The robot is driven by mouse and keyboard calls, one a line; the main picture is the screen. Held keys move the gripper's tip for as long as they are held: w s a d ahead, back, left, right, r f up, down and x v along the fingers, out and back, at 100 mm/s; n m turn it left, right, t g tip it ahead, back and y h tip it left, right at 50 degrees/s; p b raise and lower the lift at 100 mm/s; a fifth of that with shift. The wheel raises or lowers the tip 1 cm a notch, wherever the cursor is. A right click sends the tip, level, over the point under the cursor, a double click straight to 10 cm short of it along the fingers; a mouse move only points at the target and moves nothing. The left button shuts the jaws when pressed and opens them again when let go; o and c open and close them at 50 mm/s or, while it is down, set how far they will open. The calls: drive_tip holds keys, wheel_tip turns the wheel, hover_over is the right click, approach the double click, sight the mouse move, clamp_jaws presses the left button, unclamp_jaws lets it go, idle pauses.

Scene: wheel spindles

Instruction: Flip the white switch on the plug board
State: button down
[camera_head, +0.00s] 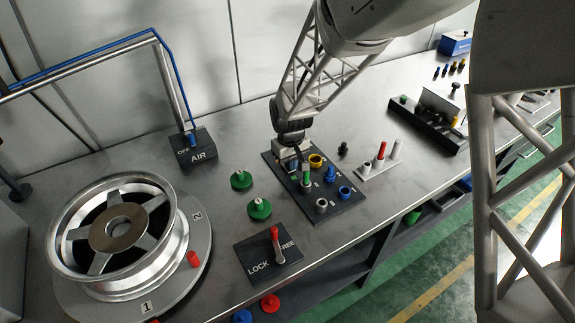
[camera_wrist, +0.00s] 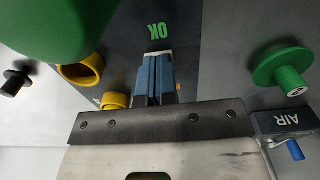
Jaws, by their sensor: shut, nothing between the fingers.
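The plug board (camera_head: 334,203) is a dark plate on the bench, with coloured plugs and ring sockets on it. My gripper (camera_head: 297,162) points down over its far left part. In the wrist view my gripper (camera_wrist: 157,78) has its two blue-grey fingers together, with nothing visible between them. Yellow rings (camera_wrist: 80,71) and a large green plug (camera_wrist: 55,25) are beside the fingers in the wrist view.
A LOCK/FREE box (camera_head: 268,257) with a red lever is in front of the board. Green knobs (camera_head: 259,209) stand to the left. A plate with red and white pegs (camera_head: 378,164) is to the right. A wheel (camera_head: 118,228) and an AIR box (camera_head: 193,147) are farther left.

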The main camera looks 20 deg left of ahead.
drive_tip(key=shift+r, duration=3.45)
drive_tip(key=shift+d+r, duration=0.35)
drive_tip(key=shift+d, duration=0.1)
drive_tip(key=s+d+r+m, duration=0.1)
drive_tip(key=s+d+r, duration=0.25)
drive_tip(key=d, duration=0.35)
drive_tip(key=s+d+r+m+t, duration=0.1)
drive_tip(key=s+d+r+m, duration=0.1)
drive_tip(key=d+r, duration=0.35)
drive_tip(key=s+d+r+m, duration=0.1)
drive_tip(key=s+d+r, duration=0.2)
drive_tip(key=d, duration=0.4)
drive_tip(key=s+d+r+m, duration=0.2)
drive_tip(key=s+d, duration=0.5)
drive_tip(key=s, duration=0.2)
drive_tip(key=s+d+r+m+t, duration=0.1)
drive_tip(key=s+d+r+m, duration=0.1)
drive_tip(key=s+d, duration=0.5)
drive_tip(key=s+m, duration=0.1)
drive_tip(key=s, duration=0.1)
drive_tip(key=shift+s+d+t, duration=0.2)
drive_tip(key=shift+s+t, duration=0.1)
drive_tip(key=shift+s, duration=0.05)
